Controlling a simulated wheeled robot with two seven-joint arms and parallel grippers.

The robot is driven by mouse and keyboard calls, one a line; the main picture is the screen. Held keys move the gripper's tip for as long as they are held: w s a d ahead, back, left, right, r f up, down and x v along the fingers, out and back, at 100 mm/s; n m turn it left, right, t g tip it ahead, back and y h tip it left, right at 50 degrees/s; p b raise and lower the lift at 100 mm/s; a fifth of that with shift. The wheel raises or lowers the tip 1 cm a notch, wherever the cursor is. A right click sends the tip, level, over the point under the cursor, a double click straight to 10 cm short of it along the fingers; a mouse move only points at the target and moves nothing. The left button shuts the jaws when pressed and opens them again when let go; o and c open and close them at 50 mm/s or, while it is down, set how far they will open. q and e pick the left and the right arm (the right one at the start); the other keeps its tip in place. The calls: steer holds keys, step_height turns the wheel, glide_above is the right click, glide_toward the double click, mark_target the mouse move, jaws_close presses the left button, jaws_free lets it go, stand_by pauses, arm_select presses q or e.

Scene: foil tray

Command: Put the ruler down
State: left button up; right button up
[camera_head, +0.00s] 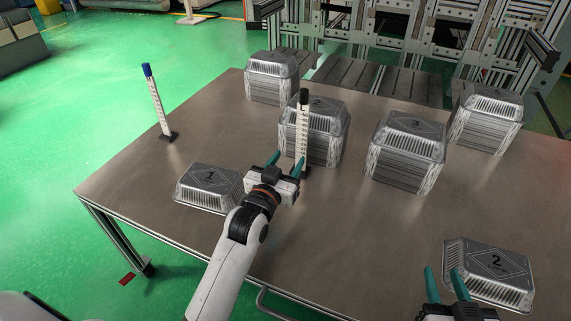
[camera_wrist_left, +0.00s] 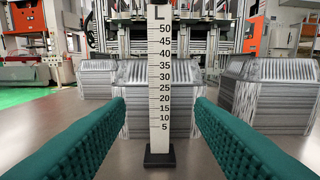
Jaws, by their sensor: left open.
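A white ruler with a black top (camera_head: 302,130) stands upright on its small dark base on the table, in front of a foil tray stack. In the left wrist view this ruler (camera_wrist_left: 160,85) shows an "L" and numbers from 5 up to 50. My left gripper (camera_head: 286,162) is open. Its teal fingers lie to either side of the ruler in the wrist view, with clear gaps and no contact visible. A second ruler with a blue top (camera_head: 157,103) stands upright at the table's left. My right gripper (camera_head: 444,278) is open and empty at the lower right.
Foil tray stacks (camera_head: 310,148), (camera_head: 405,165), (camera_head: 271,84) and (camera_head: 486,122) stand across the back of the table (camera_head: 345,240). A low foil tray (camera_head: 207,190) marked 1 lies left of my left gripper. Another, marked 2 (camera_head: 492,285), lies beside my right gripper. The middle front is clear.

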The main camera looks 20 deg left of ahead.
arm_select(q)
steer(key=s+d+m+g+h, duration=0.1)
steer(key=s+d, duration=0.1)
steer(key=s, duration=0.6)
steer(key=s+d+f+m+g+h, duration=0.1)
steer(key=s+d+h, duration=0.1)
steer(key=s, duration=0.7)
steer(key=shift+d+f+g, duration=0.3)
steer(key=shift+d+g, duration=0.1)
steer(key=shift+d, duration=0.2)
